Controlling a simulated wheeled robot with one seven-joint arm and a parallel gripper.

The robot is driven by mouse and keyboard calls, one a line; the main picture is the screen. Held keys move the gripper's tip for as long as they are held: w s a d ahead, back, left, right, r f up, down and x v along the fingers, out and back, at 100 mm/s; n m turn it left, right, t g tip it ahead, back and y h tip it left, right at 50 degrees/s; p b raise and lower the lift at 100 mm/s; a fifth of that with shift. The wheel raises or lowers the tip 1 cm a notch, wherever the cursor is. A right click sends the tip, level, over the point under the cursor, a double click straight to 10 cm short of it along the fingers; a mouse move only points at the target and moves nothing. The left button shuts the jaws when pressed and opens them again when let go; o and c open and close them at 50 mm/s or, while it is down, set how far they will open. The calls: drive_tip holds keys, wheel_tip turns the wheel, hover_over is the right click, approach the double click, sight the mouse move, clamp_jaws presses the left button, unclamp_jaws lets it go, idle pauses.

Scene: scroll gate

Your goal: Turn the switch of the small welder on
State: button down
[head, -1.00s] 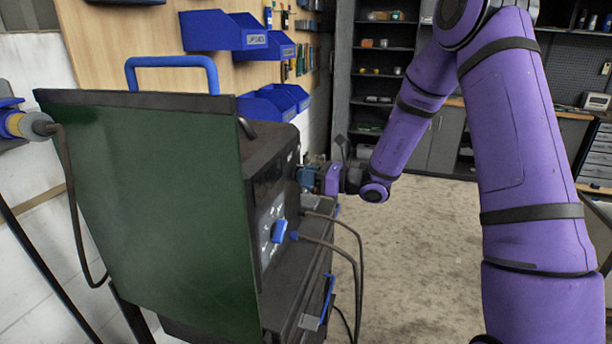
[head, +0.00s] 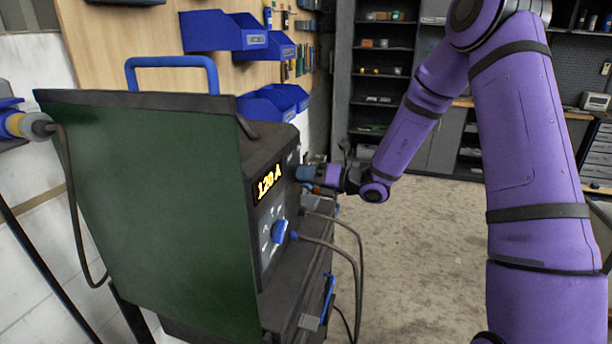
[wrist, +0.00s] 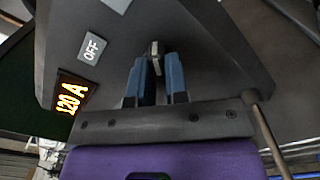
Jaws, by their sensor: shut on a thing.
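The small welder (head: 266,142) is a dark box at centre left in the head view, with its front panel facing right. Its display (head: 268,184) is lit and reads 120 A; it also shows in the wrist view (wrist: 70,93). The switch (wrist: 155,52) is a small grey lever on the panel in the wrist view, beside an OFF label (wrist: 92,48). In the head view my gripper (head: 304,173) is at the upper part of the panel and hides the switch.
A green panel (head: 150,210) covers the welder's near side. A blue knob (head: 279,230) and dark cables (head: 345,255) are below my gripper. Blue bins (head: 225,32) hang on the wall. The floor (head: 420,250) to the right is clear.

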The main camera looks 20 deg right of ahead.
idle(0.4)
drive_tip(key=c, duration=1.1)
unclamp_jaws()
drive_tip(key=shift+d, duration=0.1)
drive_tip(key=v, duration=1)
drive_tip(key=shift+s+d, duration=0.25)
drive_tip(key=shift+d, duration=0.05)
